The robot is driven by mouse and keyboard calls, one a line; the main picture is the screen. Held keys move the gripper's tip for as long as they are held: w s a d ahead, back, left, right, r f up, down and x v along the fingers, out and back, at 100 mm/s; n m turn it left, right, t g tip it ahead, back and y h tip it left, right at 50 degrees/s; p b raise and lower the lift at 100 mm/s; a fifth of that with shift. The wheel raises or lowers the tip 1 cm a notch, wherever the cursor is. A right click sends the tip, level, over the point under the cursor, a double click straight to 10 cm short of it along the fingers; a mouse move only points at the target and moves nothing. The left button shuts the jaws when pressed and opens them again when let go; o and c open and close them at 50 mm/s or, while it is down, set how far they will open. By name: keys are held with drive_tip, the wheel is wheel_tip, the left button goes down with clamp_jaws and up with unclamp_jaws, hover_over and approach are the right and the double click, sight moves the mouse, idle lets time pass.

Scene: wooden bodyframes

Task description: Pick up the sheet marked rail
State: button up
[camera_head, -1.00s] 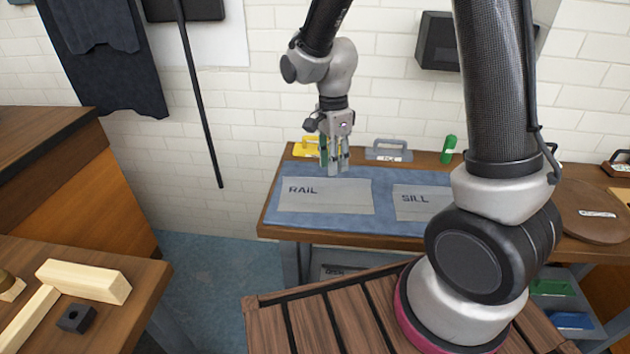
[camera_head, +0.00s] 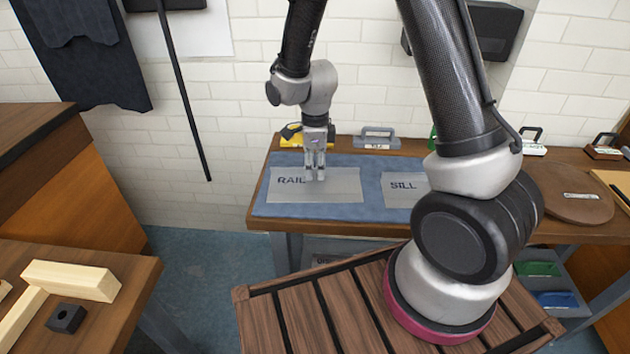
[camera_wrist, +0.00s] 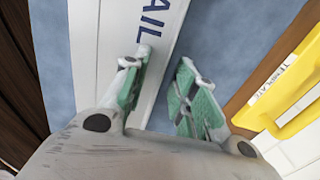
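The sheet marked RAIL (camera_head: 340,186) is a flat grey rectangle lying on a blue mat (camera_head: 290,210) on the far table. My gripper (camera_head: 315,177) points down over the sheet's back edge, just right of the lettering. In the wrist view the sheet (camera_wrist: 120,25) shows pale with the letters "AIL". My gripper's green-padded fingers (camera_wrist: 165,90) are apart with nothing between them. One finger is over the sheet and the other over the blue mat beside its edge. I cannot tell whether the fingertips touch the surface.
The sheet marked SILL (camera_head: 402,192) lies to the right on the same mat. A yellow handled template (camera_head: 291,140) and a grey handled one (camera_head: 376,138) stand behind the mat. A round wooden board (camera_head: 565,200) is further right. Wood pieces (camera_head: 72,280) lie on the left table.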

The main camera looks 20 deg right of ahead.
clamp_jaws()
idle(0.3)
